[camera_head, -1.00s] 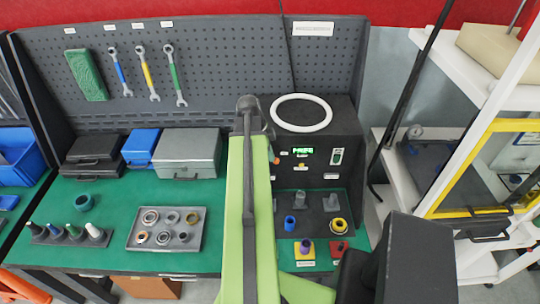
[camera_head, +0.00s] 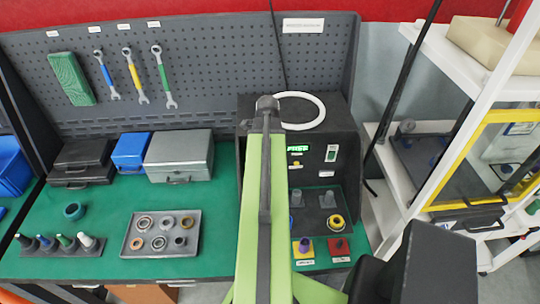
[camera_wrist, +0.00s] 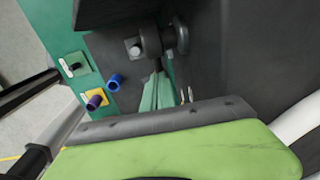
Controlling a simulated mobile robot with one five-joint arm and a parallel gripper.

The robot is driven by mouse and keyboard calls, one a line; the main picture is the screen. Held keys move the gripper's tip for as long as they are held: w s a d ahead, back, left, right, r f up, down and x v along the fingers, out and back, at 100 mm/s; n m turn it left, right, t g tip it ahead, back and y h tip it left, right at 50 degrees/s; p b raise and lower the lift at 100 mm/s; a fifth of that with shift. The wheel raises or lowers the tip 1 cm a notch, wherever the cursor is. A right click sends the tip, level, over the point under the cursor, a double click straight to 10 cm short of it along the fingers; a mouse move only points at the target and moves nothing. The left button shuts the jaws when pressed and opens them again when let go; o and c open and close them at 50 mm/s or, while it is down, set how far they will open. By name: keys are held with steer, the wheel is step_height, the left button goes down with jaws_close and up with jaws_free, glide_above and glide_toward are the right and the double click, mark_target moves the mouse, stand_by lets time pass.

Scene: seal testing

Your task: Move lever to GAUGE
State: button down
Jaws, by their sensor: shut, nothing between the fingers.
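I cannot pick out the lever or a GAUGE marking for certain; my green arm hides the rig's left part. In the wrist view, a dark round knob-like part (camera_wrist: 150,40) stands against dark surfaces; I cannot tell whether it belongs to the lever.
A white ring (camera_head: 315,97) lies on the rig. Below are a yellow ring (camera_head: 336,222), a yellow pad (camera_head: 302,254) and a red pad (camera_head: 339,247). A parts tray (camera_head: 128,246) and cases (camera_head: 180,160) are on the left. A yellow-framed cabinet (camera_head: 475,130) stands right.

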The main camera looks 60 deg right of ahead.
steer(key=shift+w, duration=0.15)
steer(key=shift+a+r, duration=0.1)
steer(key=shift+r, duration=0.05)
step_height(320, 180, up, 13)
steer(key=s+p, duration=0.2)
steer(key=p, duration=1.1)
steer(key=shift+s+r+p, duration=0.15)
steer(key=shift+s+p, duration=0.15)
steer(key=shift+s, duration=0.05)
steer(key=shift+a, duration=0.1)
steer(key=shift+w+a+r+g+h, duration=0.15)
steer(key=shift+w+a+g, duration=0.15)
steer(key=shift+w, duration=0.15)
steer(key=shift+w+a+g+h, duration=0.15)
steer(key=shift+w+a+g, duration=0.15)
steer(key=shift+w, duration=0.1)
